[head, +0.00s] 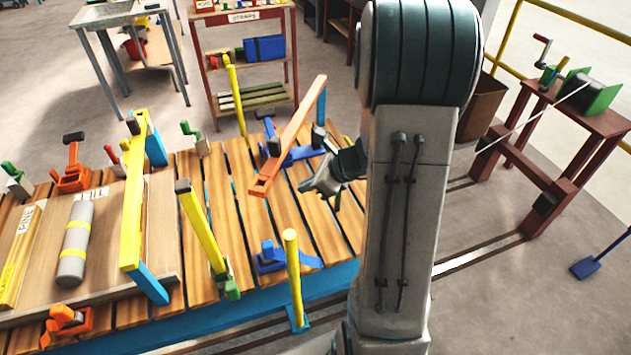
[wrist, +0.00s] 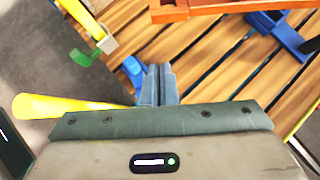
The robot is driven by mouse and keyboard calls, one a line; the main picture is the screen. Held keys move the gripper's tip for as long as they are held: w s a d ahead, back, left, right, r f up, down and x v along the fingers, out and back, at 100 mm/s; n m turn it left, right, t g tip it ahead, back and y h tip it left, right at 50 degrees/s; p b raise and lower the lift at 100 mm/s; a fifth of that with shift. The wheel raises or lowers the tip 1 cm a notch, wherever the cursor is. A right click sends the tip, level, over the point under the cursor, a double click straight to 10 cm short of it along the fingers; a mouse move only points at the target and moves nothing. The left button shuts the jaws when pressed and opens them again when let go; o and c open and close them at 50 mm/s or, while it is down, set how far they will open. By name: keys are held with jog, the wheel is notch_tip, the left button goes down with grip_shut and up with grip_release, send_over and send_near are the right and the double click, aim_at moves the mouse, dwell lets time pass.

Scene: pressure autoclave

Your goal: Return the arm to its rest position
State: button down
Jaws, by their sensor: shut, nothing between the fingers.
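My gripper (head: 322,183) is above the right part of the slatted wooden table (head: 222,190), partly hidden behind my arm in the head view. In the wrist view my gripper (wrist: 158,84) has its two fingers together, with nothing between them. An orange bar (head: 288,140) is close to its left in the head view. The same orange bar (wrist: 225,8) crosses the top of the wrist view. A yellow post (head: 292,265) stands at the table's front edge, and a yellow post (wrist: 70,107) also shows left of the fingers in the wrist view.
A yellow lever (head: 203,230), a yellow bar (head: 133,200) and a grey cylinder (head: 75,243) are on the table's left part. Blue clamps (head: 285,257) sit near the front edge. A red-brown stand (head: 570,130) is at right. Open floor (head: 490,300) lies between.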

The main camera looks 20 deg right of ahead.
jog(key=s+a+r+n+g+h, duration=0.1)
jog(key=s+a+r+n+h, duration=0.2)
jog(key=s+r+n, duration=0.3)
jog(key=s+a+r+n+g+h, duration=0.1)
jog(key=s+a+r+n+h, duration=0.2)
jog(key=s+r+n, duration=0.4)
jog(key=shift+s+a+n+g+h, duration=0.35)
jog(key=shift+s+n, duration=2.45)
jog(key=shift+n, duration=4)
jog(key=shift+d, duration=0.1)
